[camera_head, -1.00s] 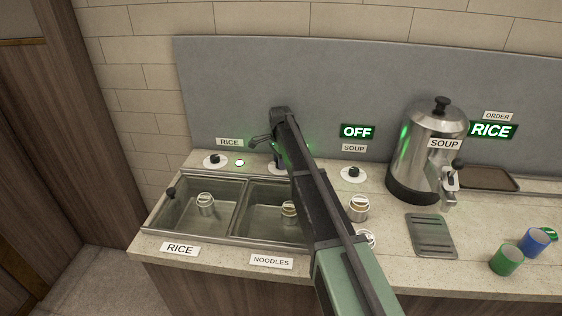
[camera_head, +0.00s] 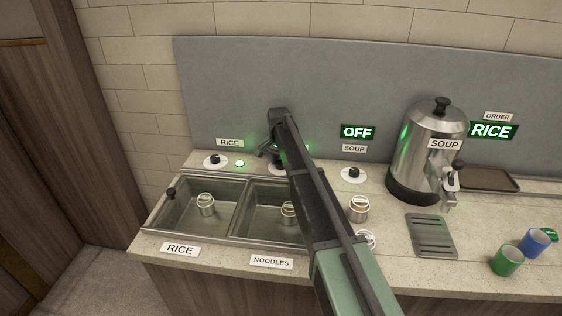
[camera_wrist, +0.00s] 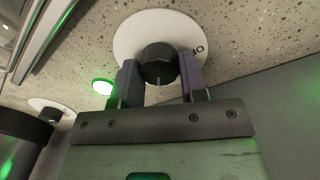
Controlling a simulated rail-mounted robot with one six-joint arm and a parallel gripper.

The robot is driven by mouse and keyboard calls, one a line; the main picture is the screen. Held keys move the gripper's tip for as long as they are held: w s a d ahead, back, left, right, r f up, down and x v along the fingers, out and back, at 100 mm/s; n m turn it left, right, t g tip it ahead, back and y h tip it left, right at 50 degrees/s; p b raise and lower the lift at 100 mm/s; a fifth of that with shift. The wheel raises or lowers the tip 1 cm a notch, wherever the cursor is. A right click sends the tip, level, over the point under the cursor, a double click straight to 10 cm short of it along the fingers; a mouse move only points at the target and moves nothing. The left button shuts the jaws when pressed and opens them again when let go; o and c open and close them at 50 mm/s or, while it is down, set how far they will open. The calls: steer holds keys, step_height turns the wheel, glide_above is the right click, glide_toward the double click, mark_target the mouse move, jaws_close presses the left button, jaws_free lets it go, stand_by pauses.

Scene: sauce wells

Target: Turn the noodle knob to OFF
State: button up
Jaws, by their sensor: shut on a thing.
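The noodle knob (camera_wrist: 158,58) is black and round on a white disc (camera_wrist: 128,32) in the wrist view. My gripper (camera_wrist: 160,72) is shut on it, with one dark finger on each side. A lit green lamp (camera_wrist: 102,87) is left of the disc. In the head view my gripper (camera_head: 273,150) is at the counter's back, behind the noodle well (camera_head: 262,222). My arm hides most of the knob and any noodle sign there.
The rice knob (camera_head: 215,161) has a lit green lamp (camera_head: 239,163) beside it. The soup knob (camera_head: 353,174) stands right of my arm, under a green OFF sign (camera_head: 357,132). A steel soup urn (camera_head: 425,150) stands further right. The grey backsplash (camera_head: 230,90) is close behind.

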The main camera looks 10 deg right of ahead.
steer(key=n, duration=0.5)
steer(key=shift+n, duration=0.3)
steer(key=n, duration=0.5)
steer(key=shift+s+a+t, duration=0.1)
steer(key=shift+t, duration=0.2)
steer(key=n, duration=0.5)
steer(key=shift+n, duration=0.4)
steer(key=n, duration=0.4)
steer(key=shift+s+n, duration=0.1)
steer(key=shift+n, duration=0.2)
steer(key=o, duration=0.9)
